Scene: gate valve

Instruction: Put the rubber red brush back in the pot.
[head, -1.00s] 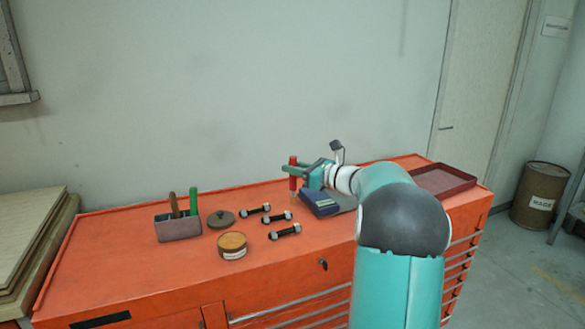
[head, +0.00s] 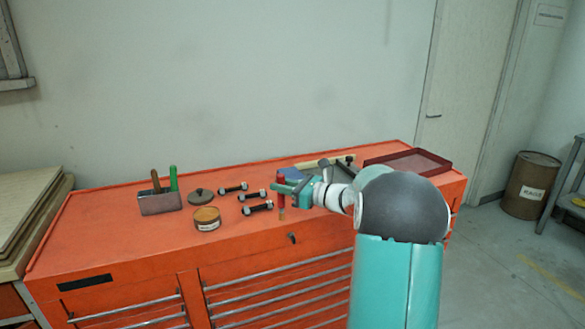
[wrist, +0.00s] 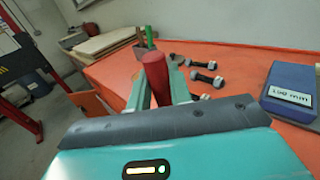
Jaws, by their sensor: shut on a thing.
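The red brush (head: 281,198) is upright in my gripper (head: 283,189), with its pale tip pointing down near the front edge of the orange cabinet top. In the wrist view, its red handle (wrist: 155,76) stands between the two fingers of my gripper (wrist: 156,88). The grey rectangular pot (head: 160,203) stands at the left of the cabinet top and holds a brown handle (head: 155,181) and a green handle (head: 173,178). A round tin (head: 206,219) with a tan top stands right of that pot. My gripper is to the right of both.
A round grey lid (head: 201,195) lies behind the tin. A blue book (wrist: 291,92) and a dark red tray (head: 408,162) are to the right.

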